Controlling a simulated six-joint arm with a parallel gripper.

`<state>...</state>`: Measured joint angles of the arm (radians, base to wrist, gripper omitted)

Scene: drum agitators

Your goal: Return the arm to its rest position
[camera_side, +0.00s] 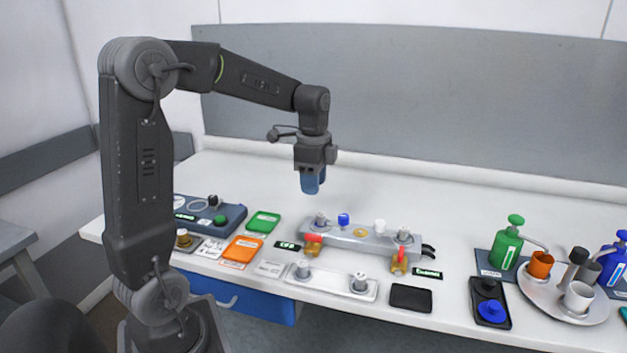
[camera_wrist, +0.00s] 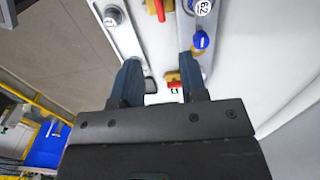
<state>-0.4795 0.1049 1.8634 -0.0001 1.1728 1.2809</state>
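My gripper (camera_side: 313,188) hangs above the white table, pointing down, with the arm bent at the elbow and reaching to the right. It is above and behind the left end of the grey rail unit (camera_side: 350,236) and touches nothing. In the wrist view, the two blue fingers of my gripper (camera_wrist: 160,72) stand well apart with nothing held between them. The blue cap also shows beyond the right finger in the wrist view (camera_wrist: 201,41).
Red-and-yellow clamps sit at the rail's front. A white plate (camera_side: 340,287) with two knobs lies before it. Green (camera_side: 263,222) and orange (camera_side: 243,249) trays lie left. A green pump bottle (camera_side: 506,248) and round tray (camera_side: 540,295) stand right. The table's back strip is clear.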

